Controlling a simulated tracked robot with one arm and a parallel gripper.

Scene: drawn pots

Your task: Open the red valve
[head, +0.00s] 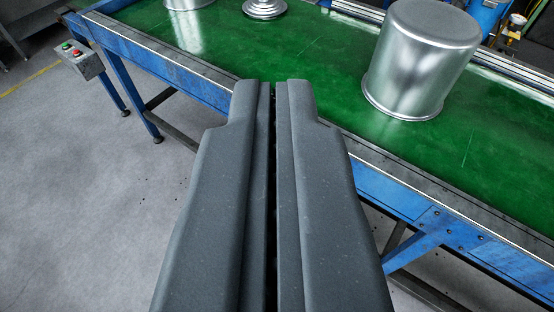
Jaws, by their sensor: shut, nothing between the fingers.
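My gripper (272,84) is in the middle of the head view, its two dark grey fingers side by side and shut with nothing between them. Its tips point toward the green-topped table and overlap its near edge in the picture. I cannot tell its height above the table. No red valve can be made out. A small brass-coloured fitting (517,20) with a gauge-like part shows at the top right corner, beside blue parts, too small to tell more.
A green table (330,55) with a blue frame runs across the view. A large upside-down silver pot (420,60) stands on it at right. Another silver pot (187,4) and a stacked metal piece (264,8) are cut off at top. A button box (80,60) hangs at left. Grey floor is clear at left.

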